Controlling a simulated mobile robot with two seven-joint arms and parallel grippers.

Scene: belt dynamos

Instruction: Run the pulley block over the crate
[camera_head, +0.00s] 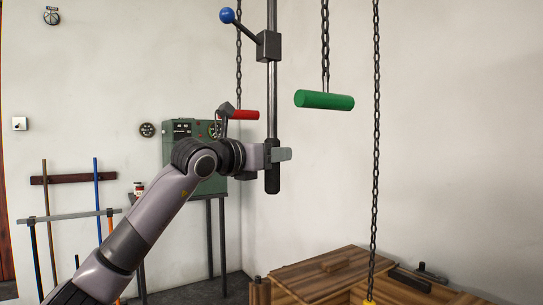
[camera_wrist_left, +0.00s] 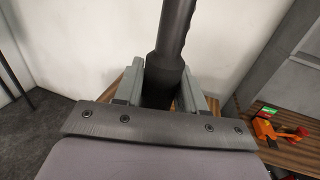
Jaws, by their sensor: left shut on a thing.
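My left gripper (camera_head: 274,154) is shut on the dark grip at the low end of a vertical control rod (camera_head: 272,95). In the left wrist view the grip (camera_wrist_left: 166,75) stands between the two fingers. A clamp block (camera_head: 268,46) with a blue-knobbed lever (camera_head: 227,15) sits higher on the rod. A wooden crate (camera_head: 320,278) shows at the bottom right, partly cut off by the frame. A long chain (camera_head: 376,130) hangs in front of it, with a yellow piece (camera_head: 369,302) at the bottom edge. I cannot make out the pulley block. My right gripper is not in view.
A green handle (camera_head: 324,100) and a red handle (camera_head: 245,115) hang on chains beside the rod. A green machine cabinet (camera_head: 180,150) stands on a table behind my arm. A tool rack (camera_head: 66,178) is at the left. An orange device (camera_wrist_left: 265,129) shows in the wrist view.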

